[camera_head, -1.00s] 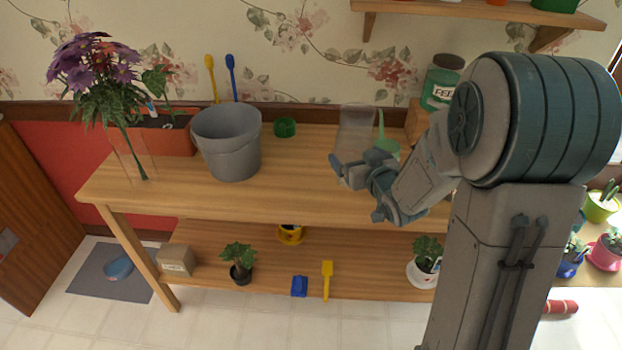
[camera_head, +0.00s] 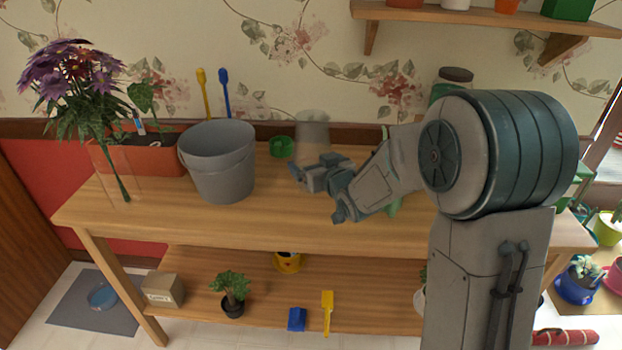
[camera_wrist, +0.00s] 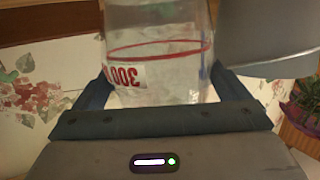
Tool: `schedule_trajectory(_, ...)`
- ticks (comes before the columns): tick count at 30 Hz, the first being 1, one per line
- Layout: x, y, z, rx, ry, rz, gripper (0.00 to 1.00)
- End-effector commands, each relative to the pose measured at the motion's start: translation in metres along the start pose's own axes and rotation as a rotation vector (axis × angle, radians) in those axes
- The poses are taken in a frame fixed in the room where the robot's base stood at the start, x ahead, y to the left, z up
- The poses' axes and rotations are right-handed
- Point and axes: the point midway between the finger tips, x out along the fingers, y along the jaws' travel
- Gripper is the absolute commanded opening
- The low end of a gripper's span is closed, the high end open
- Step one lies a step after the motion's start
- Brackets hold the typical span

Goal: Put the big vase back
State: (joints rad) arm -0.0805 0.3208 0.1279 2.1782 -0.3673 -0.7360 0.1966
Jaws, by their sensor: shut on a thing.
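My gripper (camera_head: 312,176) is shut on a clear vessel (camera_head: 313,130), which I take to be the big vase, above the middle of the wooden table (camera_head: 290,215). In the wrist view, the vessel (camera_wrist: 160,75) sits between the two fingers of my gripper (camera_wrist: 163,85). It has a red ring and an upside-down "300" label. My gripper hides its lower part in the head view, so its gap to the tabletop cannot be told. Another clear vase (camera_head: 122,178), holding purple flowers (camera_head: 75,75), stands at the table's left end.
A grey bucket (camera_head: 218,165) stands left of my gripper. An orange planter (camera_head: 150,155) and a small green pot (camera_head: 281,146) are behind. A green-lidded jar (camera_head: 452,82) is partly hidden by my arm. A wall shelf (camera_head: 480,15) hangs above. The tabletop front is clear.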

Motion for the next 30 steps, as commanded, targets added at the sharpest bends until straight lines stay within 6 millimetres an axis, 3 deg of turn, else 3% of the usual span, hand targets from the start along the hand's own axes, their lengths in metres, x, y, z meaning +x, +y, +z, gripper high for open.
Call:
schedule_trajectory(5,0.012,-0.007,0.004,0.000,0.003,-0.001,0.50)
schedule_trajectory(15,0.020,-0.006,0.042,-0.001,0.003,0.001,0.50)
schedule_trajectory(28,0.021,-0.006,0.047,-0.001,0.005,0.001,0.50)
schedule_trajectory(29,0.020,-0.006,0.047,-0.001,0.001,0.001,1.00)
schedule_trajectory(30,0.020,-0.006,0.046,-0.001,0.001,0.001,1.00)
